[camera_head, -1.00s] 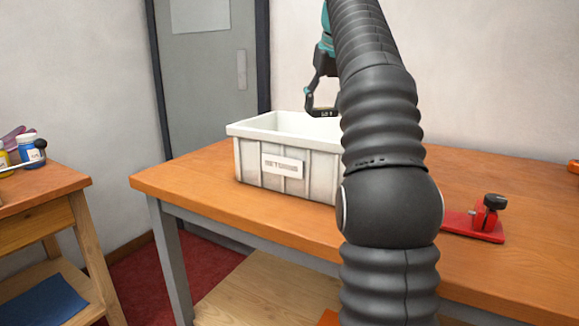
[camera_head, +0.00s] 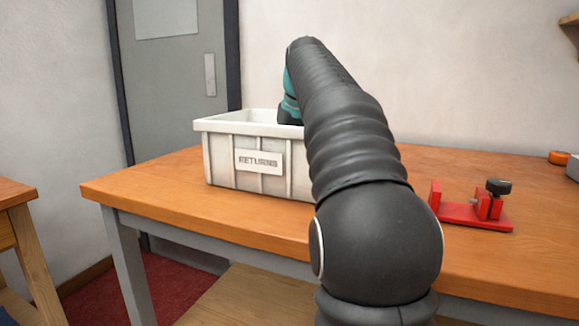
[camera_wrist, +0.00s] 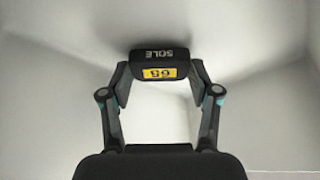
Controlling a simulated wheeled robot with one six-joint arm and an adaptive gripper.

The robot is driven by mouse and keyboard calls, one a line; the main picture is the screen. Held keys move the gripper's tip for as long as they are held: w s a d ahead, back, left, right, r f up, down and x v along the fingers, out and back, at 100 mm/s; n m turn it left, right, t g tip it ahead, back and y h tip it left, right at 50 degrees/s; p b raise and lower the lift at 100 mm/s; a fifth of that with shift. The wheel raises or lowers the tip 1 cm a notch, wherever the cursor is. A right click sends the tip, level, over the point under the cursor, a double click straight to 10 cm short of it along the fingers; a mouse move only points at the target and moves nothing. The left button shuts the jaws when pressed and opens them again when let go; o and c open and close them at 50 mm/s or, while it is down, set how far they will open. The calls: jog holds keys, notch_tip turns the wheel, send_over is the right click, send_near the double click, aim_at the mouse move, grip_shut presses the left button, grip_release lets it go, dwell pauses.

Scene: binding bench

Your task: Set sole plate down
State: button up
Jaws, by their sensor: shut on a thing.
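In the wrist view my gripper (camera_wrist: 157,85) is shut on a dark sole plate (camera_wrist: 153,56), with a finger at each side of it. In the head view the white bin (camera_head: 222,160), with a RETURNS-like label, stands on the wooden bench. My arm reaches over its right part. The wrist end dips behind the bin's front rim, and the plate and fingers are hidden there.
A red clamp-like fixture (camera_head: 472,212) with a black knob sits on the bench (camera_head: 150,185) to the right of my arm. An orange round thing (camera_head: 559,157) and a grey thing lie at the far right. A second table (camera_head: 20,235) stands at the left.

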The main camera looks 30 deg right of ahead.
jog(key=shift+f, duration=0.45)
jog(key=shift+f, duration=0.2)
jog(key=o, duration=1.3)
jog(key=shift+s+r, duration=0.15)
jog(key=shift+r, duration=0.4)
jog(key=p+v, duration=0.4)
jog(key=v, duration=0.7)
jog(key=shift+r, duration=0.15)
